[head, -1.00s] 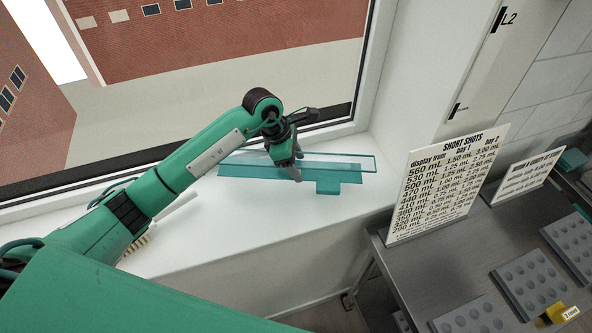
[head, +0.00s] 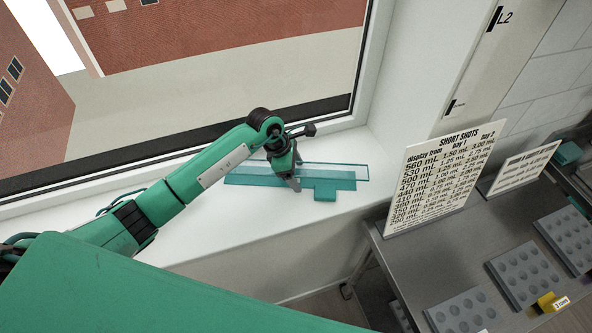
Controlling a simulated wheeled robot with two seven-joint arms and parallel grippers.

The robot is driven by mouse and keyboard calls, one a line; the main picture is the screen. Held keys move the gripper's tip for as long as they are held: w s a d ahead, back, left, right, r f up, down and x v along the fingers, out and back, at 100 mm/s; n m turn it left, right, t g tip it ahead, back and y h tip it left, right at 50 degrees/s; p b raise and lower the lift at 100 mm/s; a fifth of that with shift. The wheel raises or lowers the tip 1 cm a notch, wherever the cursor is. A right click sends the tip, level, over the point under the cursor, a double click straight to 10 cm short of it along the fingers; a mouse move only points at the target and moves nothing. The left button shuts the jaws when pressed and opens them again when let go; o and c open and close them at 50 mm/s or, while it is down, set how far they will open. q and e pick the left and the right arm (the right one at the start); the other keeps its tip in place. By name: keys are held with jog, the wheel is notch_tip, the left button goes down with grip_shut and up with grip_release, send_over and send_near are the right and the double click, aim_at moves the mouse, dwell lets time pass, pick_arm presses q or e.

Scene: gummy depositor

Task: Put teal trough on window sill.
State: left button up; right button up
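The teal trough (head: 338,184), a long translucent piece with a small tab at its front, lies lengthwise on or just above the white window sill (head: 215,232). I cannot tell whether its whole underside touches the sill. My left gripper (head: 292,181) points down at the trough's middle, with a finger in front of its near wall. It appears shut on the trough, and the far finger is mostly hidden. My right gripper is not in view.
A white "Short Shots" sign (head: 440,180) stands on a grey metal table (head: 425,262) to the right, beside a smaller sign (head: 522,168). Grey molds (head: 523,272) and a yellow tag (head: 550,301) lie there. The window frame (head: 340,128) rises behind the trough.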

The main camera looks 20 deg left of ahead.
pick_arm(q)
jog(key=shift+o, duration=0.2)
jog(key=shift+r, duration=0.1)
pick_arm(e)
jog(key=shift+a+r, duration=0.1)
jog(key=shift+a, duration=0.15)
pick_arm(q)
jog(key=shift+r, duration=0.1)
jog(key=b+v, duration=0.4)
jog(key=v, duration=0.7)
jog(key=shift+a+r, duration=0.2)
jog(key=shift+r, duration=0.15)
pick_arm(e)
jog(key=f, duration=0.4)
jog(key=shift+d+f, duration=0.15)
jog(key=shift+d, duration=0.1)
pick_arm(q)
jog(key=shift+s+f, duration=0.1)
jog(key=shift+s, duration=0.05)
